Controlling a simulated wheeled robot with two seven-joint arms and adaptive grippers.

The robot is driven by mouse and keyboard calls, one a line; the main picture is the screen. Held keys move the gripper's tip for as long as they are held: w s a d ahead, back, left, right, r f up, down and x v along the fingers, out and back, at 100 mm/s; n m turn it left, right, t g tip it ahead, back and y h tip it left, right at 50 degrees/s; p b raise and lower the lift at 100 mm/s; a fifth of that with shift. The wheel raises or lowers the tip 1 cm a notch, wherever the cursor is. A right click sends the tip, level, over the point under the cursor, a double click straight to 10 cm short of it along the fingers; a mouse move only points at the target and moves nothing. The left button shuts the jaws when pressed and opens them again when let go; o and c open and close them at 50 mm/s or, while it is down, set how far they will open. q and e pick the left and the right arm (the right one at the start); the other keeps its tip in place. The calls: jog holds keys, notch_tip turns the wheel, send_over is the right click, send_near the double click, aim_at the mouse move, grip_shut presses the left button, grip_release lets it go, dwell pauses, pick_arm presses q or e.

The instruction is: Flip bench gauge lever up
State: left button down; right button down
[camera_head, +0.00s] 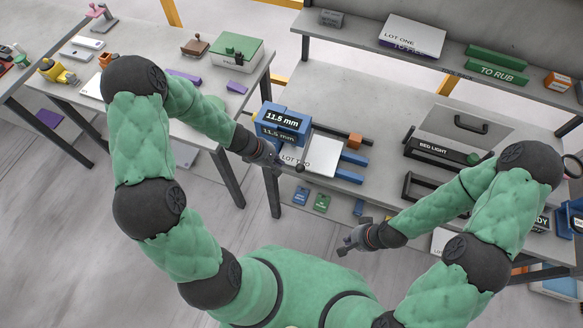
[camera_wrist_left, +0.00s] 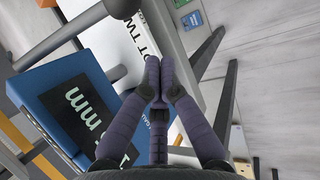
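The bench gauge is a blue block (camera_head: 284,119) reading "11.5 mm" on the table's left end; its blue body (camera_wrist_left: 62,100) and dark display fill the left of the left wrist view. A small dark knob (camera_head: 300,168) shows low in front of the gauge, and a dark rounded end (camera_wrist_left: 120,6) tops the left wrist view; I cannot tell whether either is the lever. My left gripper (camera_head: 280,163) is just in front of the gauge; its fingertips (camera_wrist_left: 160,62) are together with nothing seen between them. My right gripper (camera_head: 345,246) hangs off the table's front edge, its fingers too small to judge.
A white "LOT TWO" plate (camera_head: 325,154) lies right of the gauge, with blue bars (camera_head: 353,158) beside it. An orange-brown block (camera_head: 355,140) sits behind. A grey "BED LIGHT" box (camera_head: 452,139) stands right.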

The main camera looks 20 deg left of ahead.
aim_at(306, 150)
pick_arm(q)
jog(key=d+f, duration=0.2)
jog(key=d, duration=0.1)
jog(key=d+b, duration=0.1)
jog(key=shift+w+d+f, duration=0.35)
jog(key=shift+w+f, duration=0.05)
jog(key=shift+s, duration=0.1)
dwell(0.3)
